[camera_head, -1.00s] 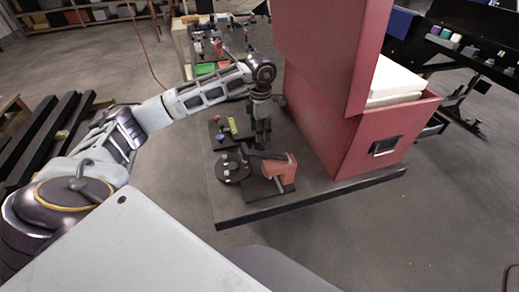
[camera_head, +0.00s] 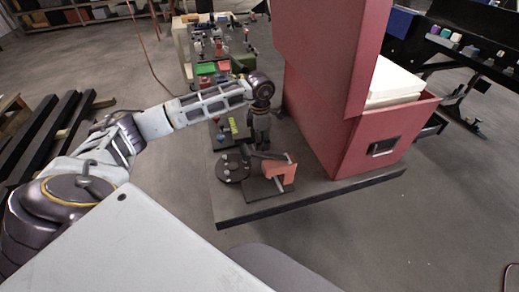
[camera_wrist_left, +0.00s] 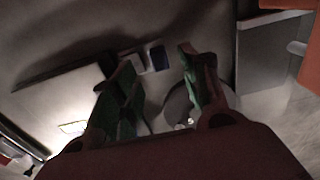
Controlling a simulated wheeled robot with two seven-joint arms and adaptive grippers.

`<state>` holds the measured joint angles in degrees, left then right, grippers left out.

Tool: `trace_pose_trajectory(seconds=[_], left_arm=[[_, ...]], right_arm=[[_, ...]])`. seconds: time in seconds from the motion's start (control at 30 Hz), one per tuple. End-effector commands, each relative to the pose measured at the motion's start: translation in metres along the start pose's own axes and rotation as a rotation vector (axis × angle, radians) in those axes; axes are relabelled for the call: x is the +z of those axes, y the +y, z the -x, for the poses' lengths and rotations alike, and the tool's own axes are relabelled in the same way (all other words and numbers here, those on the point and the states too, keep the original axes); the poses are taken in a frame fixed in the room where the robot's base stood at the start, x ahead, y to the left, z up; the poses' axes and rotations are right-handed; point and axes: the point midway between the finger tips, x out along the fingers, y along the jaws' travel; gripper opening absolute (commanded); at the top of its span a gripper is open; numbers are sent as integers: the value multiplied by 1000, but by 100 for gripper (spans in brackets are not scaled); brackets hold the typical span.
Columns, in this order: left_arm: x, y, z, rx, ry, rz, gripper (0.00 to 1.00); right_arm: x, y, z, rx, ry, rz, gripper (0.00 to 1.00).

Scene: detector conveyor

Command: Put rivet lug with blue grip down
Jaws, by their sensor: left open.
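My left gripper (camera_head: 260,140) points down over the black table (camera_head: 300,204), beside the red cabinet. It also shows in the left wrist view (camera_wrist_left: 158,78), with its two green-padded fingers apart and nothing held between them. A small blue piece (camera_head: 220,138), which may be the rivet lug's blue grip, shows on a dark base left of the gripper. In the left wrist view a blue and white piece (camera_wrist_left: 156,58) lies just beyond the fingertips. I cannot tell whether the two are the same piece. My right gripper is not in view.
A round dark disc (camera_head: 231,168) with light pieces and an orange-red clamp-like tool (camera_head: 282,171) stand near the gripper. A yellow-green piece (camera_head: 233,126) lies behind. The red cabinet (camera_head: 372,140) blocks the right side. The table's front strip is clear.

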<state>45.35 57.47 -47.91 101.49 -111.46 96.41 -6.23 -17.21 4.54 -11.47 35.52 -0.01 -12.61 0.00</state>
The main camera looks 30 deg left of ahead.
Motion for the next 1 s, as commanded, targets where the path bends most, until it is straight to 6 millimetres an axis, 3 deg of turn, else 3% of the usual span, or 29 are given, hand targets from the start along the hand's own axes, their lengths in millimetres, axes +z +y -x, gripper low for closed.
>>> trace_pose_trajectory(seconds=[0.4, 0.87, 1.0], left_arm=[[-2, 0, -36, -1, 0, -1, 46], [-2, 0, -37, -1, 0, -1, 46], [-2, 0, -37, -1, 0, -1, 30]], right_arm=[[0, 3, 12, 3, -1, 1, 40], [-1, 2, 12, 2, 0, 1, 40], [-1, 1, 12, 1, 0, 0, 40]])
